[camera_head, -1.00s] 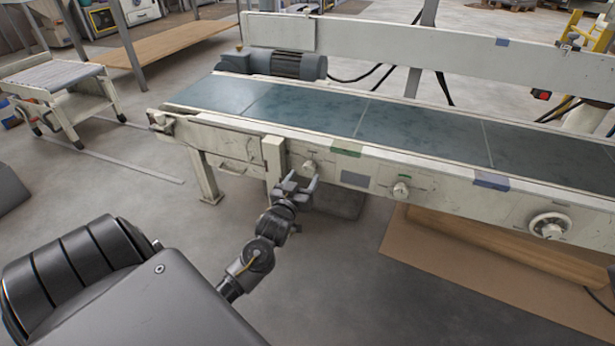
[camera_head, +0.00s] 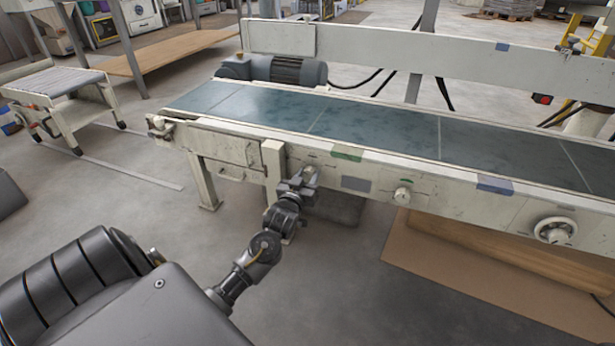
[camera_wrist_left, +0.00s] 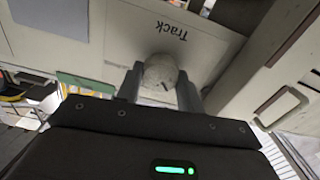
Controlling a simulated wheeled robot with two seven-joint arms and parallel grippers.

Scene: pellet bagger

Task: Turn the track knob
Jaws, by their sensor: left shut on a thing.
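The track knob (camera_wrist_left: 160,74) is a round, pale knob with a dark mark, on a light panel labelled "Track" in the left wrist view. In the head view the knob (camera_head: 310,172) shows on the conveyor's front rail, partly hidden by my gripper. My left gripper (camera_head: 298,184) is at the knob, and its two fingers (camera_wrist_left: 162,88) stand on either side of it, shut on it. My right gripper is not in view.
The conveyor's belt (camera_head: 370,126) runs above the rail. Another knob (camera_head: 403,195) and a larger dial (camera_head: 555,231) sit further right on the rail. A light upright post (camera_head: 273,165) stands just left of my gripper. A cardboard sheet (camera_head: 480,280) lies below.

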